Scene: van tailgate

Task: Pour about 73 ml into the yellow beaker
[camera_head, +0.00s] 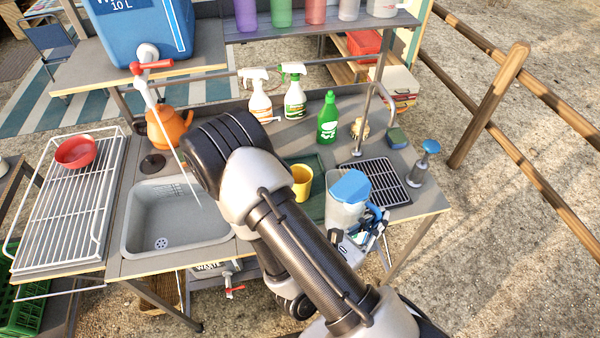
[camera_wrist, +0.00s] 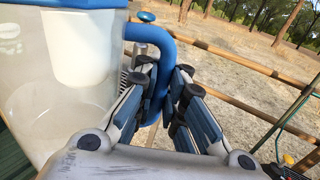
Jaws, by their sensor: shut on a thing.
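The yellow beaker (camera_head: 302,186) stands upright on a dark green mat (camera_head: 314,206) on the counter, partly hidden by my arm. A clear jug (camera_head: 342,211) with a blue lid (camera_head: 350,187) is just right of the beaker, apart from it, and looks about upright. My gripper (camera_head: 368,228) is shut on the jug's blue handle. In the wrist view the fingers (camera_wrist: 160,85) close around the blue handle (camera_wrist: 163,70), beside the clear jug wall (camera_wrist: 85,90). A white insert (camera_wrist: 78,40) shows inside the jug. I cannot tell the water level, or whether the jug's base touches the counter.
A black drain rack (camera_head: 375,182) lies right of the jug, with a blue-topped pump (camera_head: 425,165) beyond. A green bottle (camera_head: 327,118) and two spray bottles (camera_head: 260,100) stand behind. A grey sink (camera_head: 172,222) and an orange kettle (camera_head: 168,128) are at left.

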